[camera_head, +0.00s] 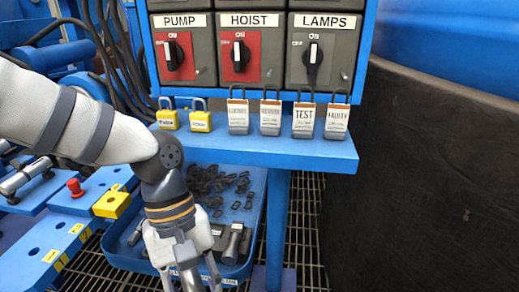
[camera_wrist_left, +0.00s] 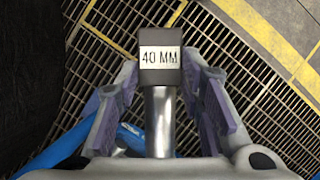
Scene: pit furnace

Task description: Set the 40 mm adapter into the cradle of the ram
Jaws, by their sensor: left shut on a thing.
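My left gripper (camera_head: 192,277) points down at the bottom of the head view, over the blue tray (camera_head: 118,252). In the left wrist view, the gripper (camera_wrist_left: 162,88) is shut on the 40 mm adapter (camera_wrist_left: 159,122). The adapter has a bright metal shank and a dark square head with a white "40 MM" label, and sits between the two fingers. I cannot identify the ram's cradle for certain; blue machinery with a silver cylinder (camera_head: 24,179) stands at the left. My right gripper is not in view.
A blue shelf (camera_head: 250,148) with several padlocks is under the PUMP, HOIST and LAMPS switches. The tray holds dark links (camera_head: 212,180) and another metal part (camera_head: 232,245). A blue post (camera_head: 277,225) stands right of the tray. A dark wall (camera_head: 430,180) is at right.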

